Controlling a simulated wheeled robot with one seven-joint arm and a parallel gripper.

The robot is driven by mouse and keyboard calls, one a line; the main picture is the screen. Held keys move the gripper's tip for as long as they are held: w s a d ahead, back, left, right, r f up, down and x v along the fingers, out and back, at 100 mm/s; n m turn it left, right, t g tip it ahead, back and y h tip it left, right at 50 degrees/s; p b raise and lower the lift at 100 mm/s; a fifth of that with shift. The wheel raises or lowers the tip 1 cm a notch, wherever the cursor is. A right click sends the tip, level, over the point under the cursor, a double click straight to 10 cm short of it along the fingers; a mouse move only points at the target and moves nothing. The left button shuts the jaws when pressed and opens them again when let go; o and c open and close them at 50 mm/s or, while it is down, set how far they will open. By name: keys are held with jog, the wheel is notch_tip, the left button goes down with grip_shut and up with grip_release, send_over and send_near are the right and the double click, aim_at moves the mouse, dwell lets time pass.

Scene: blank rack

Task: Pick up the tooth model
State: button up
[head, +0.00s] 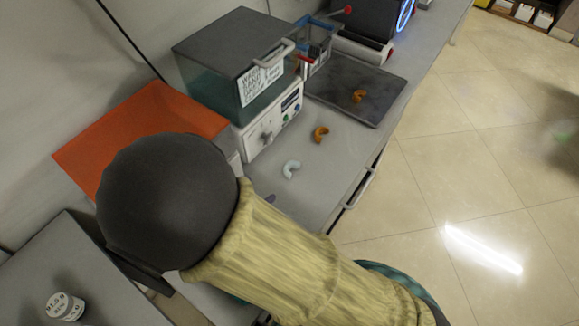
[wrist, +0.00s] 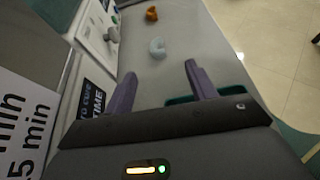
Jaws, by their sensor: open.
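A pale blue-white, U-shaped tooth model (head: 291,169) lies on the grey counter in front of a white machine. It also shows in the wrist view (wrist: 157,48), beyond my fingertips. An orange-brown U-shaped model (head: 321,134) lies a little farther along the counter, and it shows at the top of the wrist view (wrist: 152,13). Another orange-brown model (head: 359,96) lies on a dark tray. My gripper (wrist: 161,72) is open and empty, its two purple-grey fingers apart and short of the pale model. In the head view my arm hides most of the gripper.
The white machine (head: 262,139) with a lidded clear box (head: 218,70) stands left of the models. The dark tray (head: 386,83) lies behind them. An orange panel (head: 95,125) is at left. The counter's front edge with a handle (head: 362,186) borders open floor.

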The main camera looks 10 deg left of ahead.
jog(key=shift+s+a+n+t+y, duration=0.25)
jog(key=shift+a+n+t+y, duration=0.05)
jog(key=shift+a, duration=0.15)
jog(key=shift+w, duration=0.1)
send_near(295, 160)
jog(key=x, duration=0.3)
jog(key=shift+w+d+b, duration=0.1)
jog(key=shift+b, duration=0.3)
jog(key=shift+x, duration=2.6)
jog(key=shift+c, duration=0.5)
jog(key=c, duration=0.9)
